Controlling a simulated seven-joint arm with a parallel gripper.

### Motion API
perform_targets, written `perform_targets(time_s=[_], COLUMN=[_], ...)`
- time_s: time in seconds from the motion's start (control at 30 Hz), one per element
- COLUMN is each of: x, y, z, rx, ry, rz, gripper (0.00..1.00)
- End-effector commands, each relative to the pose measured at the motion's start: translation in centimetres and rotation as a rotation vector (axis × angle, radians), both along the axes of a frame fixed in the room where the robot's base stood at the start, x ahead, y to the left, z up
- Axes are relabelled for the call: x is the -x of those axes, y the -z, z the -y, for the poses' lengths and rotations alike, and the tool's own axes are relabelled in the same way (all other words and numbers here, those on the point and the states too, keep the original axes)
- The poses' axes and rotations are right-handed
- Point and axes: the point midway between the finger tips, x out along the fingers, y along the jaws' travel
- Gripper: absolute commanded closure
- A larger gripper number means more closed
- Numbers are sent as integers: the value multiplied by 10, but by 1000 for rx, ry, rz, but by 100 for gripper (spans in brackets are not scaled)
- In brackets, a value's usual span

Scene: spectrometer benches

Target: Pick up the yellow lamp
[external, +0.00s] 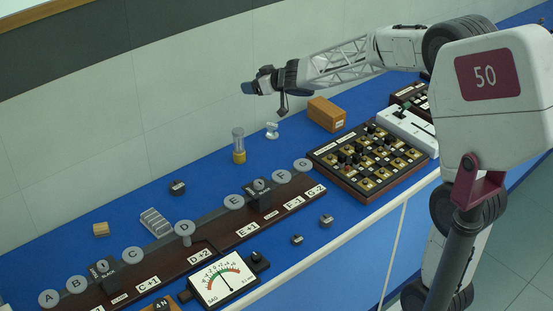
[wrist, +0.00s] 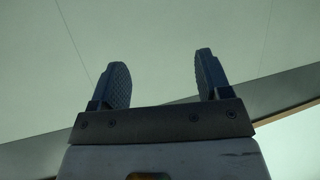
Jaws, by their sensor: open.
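The yellow lamp (external: 239,146) stands upright on the blue bench near the wall in the external view. It has a yellow base and a clear cylindrical top. My gripper (external: 246,88) is above the bench, higher than the lamp and apart from it, pointing left toward the wall. In the wrist view my gripper (wrist: 161,80) shows two dark ribbed fingers spread wide, with nothing between them. The lamp does not show in the wrist view, where the pale wall fills most of the background.
A small white piece (external: 272,130) and an orange-brown box (external: 326,114) stand right of the lamp. A board of switches (external: 372,158) lies further right. A long dark rail with lettered discs (external: 130,276) and a dial meter (external: 222,279) are in front. Bare blue bench surrounds the lamp.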

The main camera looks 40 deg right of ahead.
Motion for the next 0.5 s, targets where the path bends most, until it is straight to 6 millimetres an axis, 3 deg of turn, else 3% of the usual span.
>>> perform_targets(time_s=[0.13, 0.5], x=[-6, -5], y=[4, 49], z=[-2, -3], rx=[-13, -14], ry=[-23, -22], rz=[2, -1], gripper=[29, 29])
